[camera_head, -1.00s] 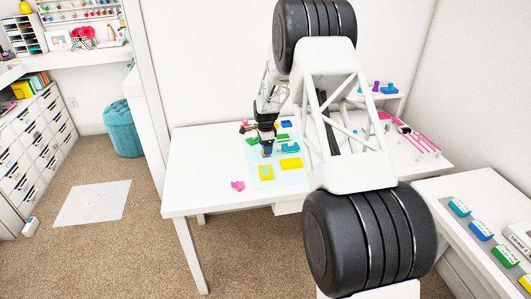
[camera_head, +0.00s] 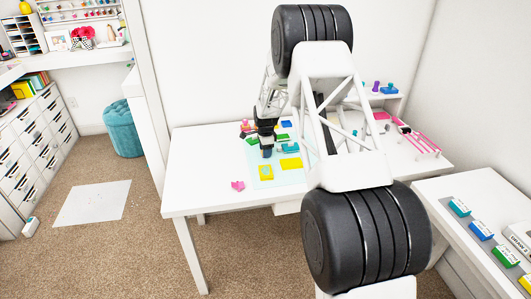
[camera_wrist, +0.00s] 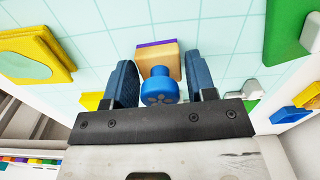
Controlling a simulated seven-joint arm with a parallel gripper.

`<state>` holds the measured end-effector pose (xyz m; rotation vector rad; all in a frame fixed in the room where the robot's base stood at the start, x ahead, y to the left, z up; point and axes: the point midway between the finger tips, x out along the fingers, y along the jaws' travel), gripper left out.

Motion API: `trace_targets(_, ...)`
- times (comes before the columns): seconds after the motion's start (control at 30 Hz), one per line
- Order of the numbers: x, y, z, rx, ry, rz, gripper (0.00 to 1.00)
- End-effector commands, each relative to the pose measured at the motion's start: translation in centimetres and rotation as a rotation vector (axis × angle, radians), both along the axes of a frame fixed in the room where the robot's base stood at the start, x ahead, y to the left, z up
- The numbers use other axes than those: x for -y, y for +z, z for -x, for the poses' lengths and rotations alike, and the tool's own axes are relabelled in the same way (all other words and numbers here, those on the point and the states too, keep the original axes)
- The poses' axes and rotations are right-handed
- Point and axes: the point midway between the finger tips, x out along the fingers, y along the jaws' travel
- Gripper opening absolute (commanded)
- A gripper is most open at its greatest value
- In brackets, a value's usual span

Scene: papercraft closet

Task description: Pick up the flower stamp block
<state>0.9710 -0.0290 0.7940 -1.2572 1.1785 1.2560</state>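The stamp block (camera_wrist: 158,60) is a small wooden block with a purple edge and a round blue knob (camera_wrist: 158,86), which bears a faint flower-like mark. It sits on the pale gridded mat (camera_wrist: 225,30). My gripper (camera_wrist: 159,68) is open, with one dark blue finger on each side of the block and a visible gap on both sides. In the head view my gripper (camera_head: 267,152) reaches down to the mat on the white table, and the block is hidden or too small to make out there.
A yellow piece (camera_head: 265,172) and another yellow piece (camera_head: 290,163) lie on the mat near the gripper. Green, teal and blue pieces lie behind and to the right. A pink piece (camera_head: 237,186) lies on the white table (camera_head: 195,165) in front, with clear tabletop to the left.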

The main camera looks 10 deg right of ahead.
Motion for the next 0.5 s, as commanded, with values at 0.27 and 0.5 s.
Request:
trace_targets(0.27,0.0,0.02,-0.01,0.0,0.0,0.0,0.13)
trace_targets(0.5,0.0,0.08,-0.01,0.0,0.0,0.0,0.13)
